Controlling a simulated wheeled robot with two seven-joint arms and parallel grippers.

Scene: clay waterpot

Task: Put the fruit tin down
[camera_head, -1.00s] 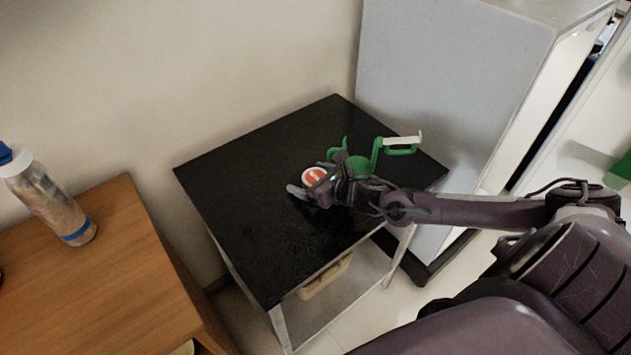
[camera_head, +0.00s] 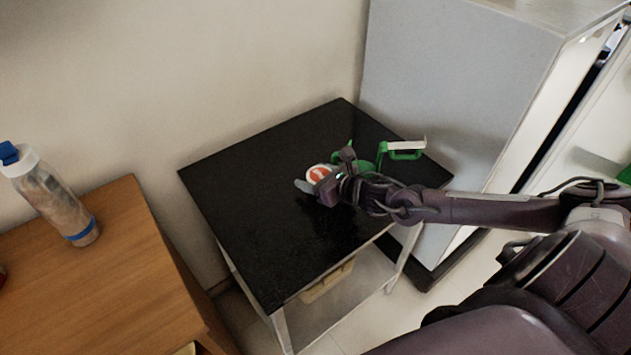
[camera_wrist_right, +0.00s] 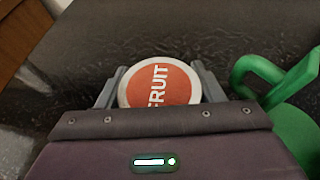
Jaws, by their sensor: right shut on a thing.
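The fruit tin (camera_head: 319,174) has a round red lid with a pale rim, and "FRUIT" reads on it in the right wrist view (camera_wrist_right: 158,86). My right gripper (camera_head: 318,180) is shut on the tin, with one finger on each side of it, as the right wrist view (camera_wrist_right: 160,88) shows. The tin is over the middle of the black tabletop (camera_head: 260,220); its underside is hidden, so I cannot tell whether it touches the top. My left gripper is not in view.
A green watering pot (camera_head: 403,152) stands right behind my right gripper, close to the tin; its handle also shows in the wrist view (camera_wrist_right: 262,72). A bottle (camera_head: 55,200) stands on the wooden cabinet (camera_head: 100,270) at left. The table's left and front are clear.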

